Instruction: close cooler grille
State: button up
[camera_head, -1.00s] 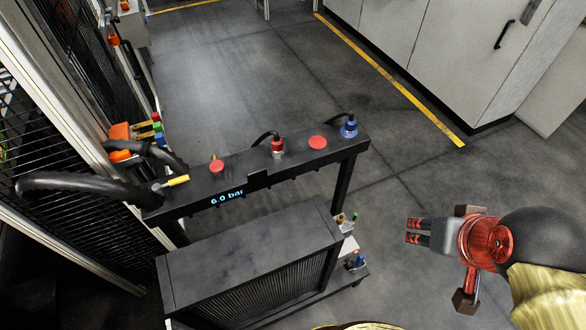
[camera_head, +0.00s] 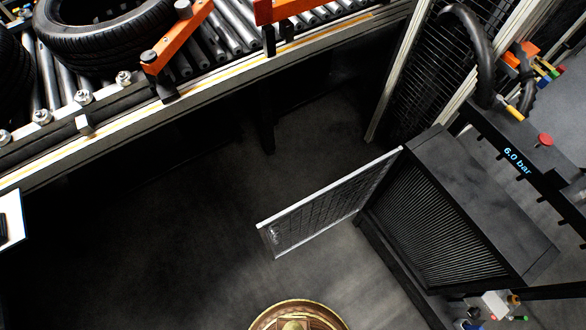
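The cooler (camera_head: 485,210) is a black box with a finned front, standing low at the right. Its grille (camera_head: 325,205) is a thin mesh panel with a light frame. The grille stands open, swung out to the left from the cooler's far front edge. Its free end (camera_head: 264,240) hangs over the dark floor, apart from the cooler, and the fins are uncovered. My gripper is out of view.
A roller conveyor (camera_head: 200,100) with a tyre (camera_head: 105,30) and orange arms (camera_head: 185,33) runs along the upper left. A black manifold bar (camera_head: 500,145) reading 6.0 bar, with hoses, stands behind the cooler. The floor (camera_head: 190,250) left of the grille is clear.

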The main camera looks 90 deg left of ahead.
aim_at(394, 153)
jog(key=k+u, duration=0.15)
jog(key=k, duration=0.3)
jog(key=k+j+u, duration=0.15)
jog(key=k, duration=0.3)
jog(key=k+j+u, duration=0.15)
jog(key=j, duration=0.7)
jog(key=j+u, duration=0.1)
jog(key=j, duration=1)
jog(key=i+j, duration=0.15)
jog(key=k+l+u, duration=0.5)
jog(key=k+j, duration=0.05)
jog(key=k, duration=0.05)
